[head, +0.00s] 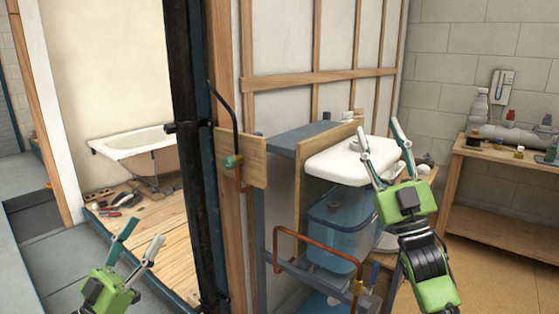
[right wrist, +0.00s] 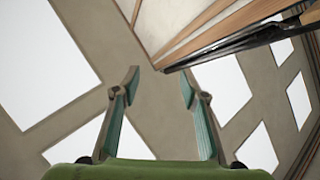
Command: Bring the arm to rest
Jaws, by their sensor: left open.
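My right gripper (head: 376,126) is raised in front of the white sink (head: 335,166) in the head view, fingers pointing up and spread apart. In the right wrist view, the same gripper (right wrist: 160,86) has a clear gap between its fingertips and holds nothing. Whether it touches the sink cannot be told. My left gripper (head: 141,229) is low at the left in the head view, in front of the wooden floor. Its fingers are spread, with nothing between them.
A black post (head: 190,150) stands between my grippers. A bent copper pipe (head: 318,246) and a clear blue bin (head: 340,232) are below the sink. A wooden bench (head: 505,157) with fittings stands right. A bathtub (head: 135,142) and tools (head: 122,199) are behind my left gripper.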

